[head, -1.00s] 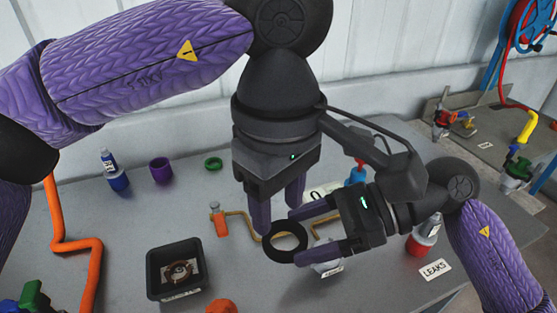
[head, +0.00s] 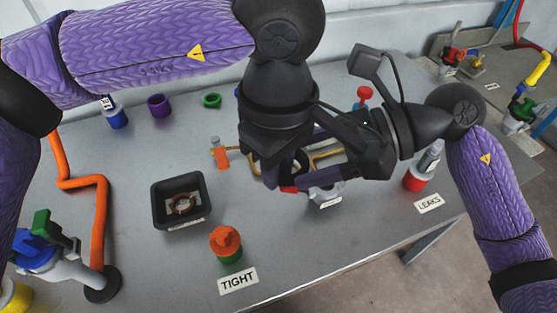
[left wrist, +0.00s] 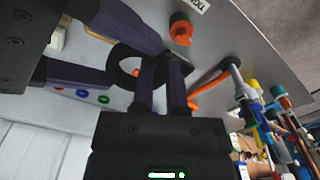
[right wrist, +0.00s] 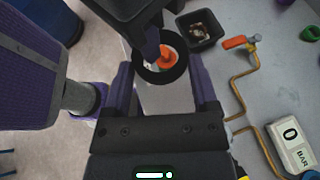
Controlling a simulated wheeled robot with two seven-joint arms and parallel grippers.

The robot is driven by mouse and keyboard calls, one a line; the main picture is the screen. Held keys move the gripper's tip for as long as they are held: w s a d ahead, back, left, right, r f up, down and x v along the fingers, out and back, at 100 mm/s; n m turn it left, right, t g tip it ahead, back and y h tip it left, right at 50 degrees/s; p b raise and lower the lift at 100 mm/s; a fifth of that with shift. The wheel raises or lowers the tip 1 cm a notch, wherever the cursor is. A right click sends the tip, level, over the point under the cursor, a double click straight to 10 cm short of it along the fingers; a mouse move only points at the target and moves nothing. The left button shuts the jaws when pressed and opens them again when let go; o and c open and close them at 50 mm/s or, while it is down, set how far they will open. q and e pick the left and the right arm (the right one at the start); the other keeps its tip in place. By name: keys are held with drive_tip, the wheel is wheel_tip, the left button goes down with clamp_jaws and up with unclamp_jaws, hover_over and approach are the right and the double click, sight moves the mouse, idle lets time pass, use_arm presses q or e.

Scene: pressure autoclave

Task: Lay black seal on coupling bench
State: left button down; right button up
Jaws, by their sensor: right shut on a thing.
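The black seal is a ring that shows in the right wrist view (right wrist: 181,73) between the fingers of my right gripper (right wrist: 164,88), which is shut on it and holds it above the table. My left gripper (left wrist: 160,60) has its fingers a little apart, with a narrow gap between them, at the seal's rim (left wrist: 110,70). I cannot tell whether they touch the rim. In the head view the two grippers meet over the middle of the grey table (head: 330,250), and they hide most of the seal.
A black tray (head: 158,212) holds a brown part. An orange-and-green fitting (head: 226,243) stands behind the TIGHT label (head: 238,281). A red-based bottle (head: 415,180) stands by the LEAKS label (head: 429,203). A purple cup (head: 159,105) and green ring (head: 212,100) are at the back. The front middle is clear.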

drive_tip(key=o, duration=1.1)
drive_tip(key=shift+s+a, duration=0.1)
drive_tip(key=shift+s, duration=0.05)
